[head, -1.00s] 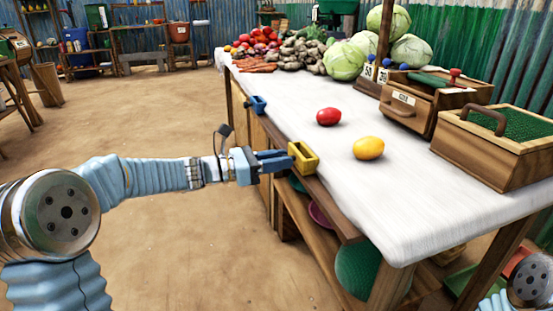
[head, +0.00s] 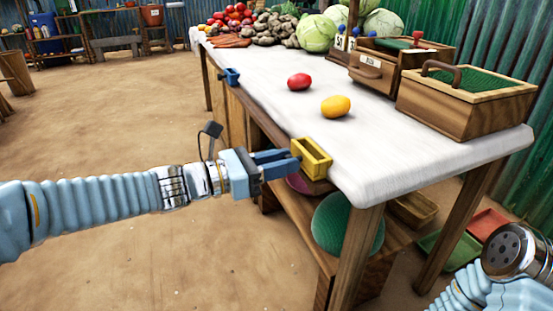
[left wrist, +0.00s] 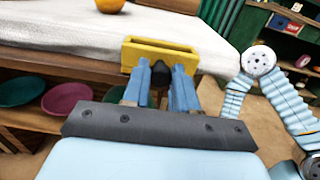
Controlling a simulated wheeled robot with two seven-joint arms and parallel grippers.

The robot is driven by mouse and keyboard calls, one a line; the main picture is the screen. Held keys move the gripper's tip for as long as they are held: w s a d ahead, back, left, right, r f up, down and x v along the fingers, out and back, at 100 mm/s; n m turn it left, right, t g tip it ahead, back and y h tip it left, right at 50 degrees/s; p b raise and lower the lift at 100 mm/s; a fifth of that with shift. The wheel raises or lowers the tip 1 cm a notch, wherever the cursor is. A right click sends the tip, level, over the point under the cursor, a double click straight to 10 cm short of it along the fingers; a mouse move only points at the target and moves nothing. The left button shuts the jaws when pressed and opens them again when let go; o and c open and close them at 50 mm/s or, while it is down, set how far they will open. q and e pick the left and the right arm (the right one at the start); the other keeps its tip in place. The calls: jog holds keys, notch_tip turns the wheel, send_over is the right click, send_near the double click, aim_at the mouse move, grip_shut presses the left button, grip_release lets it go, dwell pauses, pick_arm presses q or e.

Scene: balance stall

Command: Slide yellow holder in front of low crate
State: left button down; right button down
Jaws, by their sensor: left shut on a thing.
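The yellow holder (head: 314,165) is a small open-topped box at the long front edge of the white-topped table (head: 390,165), not far from its near corner. My left gripper (head: 297,161) reaches it from the left and is shut on its near side. In the left wrist view the fingers (left wrist: 161,72) meet the front wall of the yellow holder (left wrist: 140,50). A low wooden crate (head: 440,108) with a green inside and a brown handle stands on the table, to the right of the holder and farther back. My right gripper is out of view.
A yellow fruit (head: 336,107) and a red fruit (head: 299,82) lie on the cloth. A blue holder (head: 231,76) sits farther along the same edge. A drawer box (head: 372,75) stands beside the crate. A green round thing (head: 345,222) is on the shelf below.

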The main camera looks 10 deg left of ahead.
pick_arm(q)
jog(key=shift+s+d+f, duration=0.1)
jog(key=shift+s+d, duration=0.1)
jog(key=shift+d, duration=0.05)
jog(key=c, duration=0.9)
grip_release()
jog(key=shift+a, duration=0.15)
jog(key=p+v, duration=0.2)
jog(key=v, duration=1.1)
jog(key=shift+s+a, duration=0.1)
jog(key=shift+a, duration=0.25)
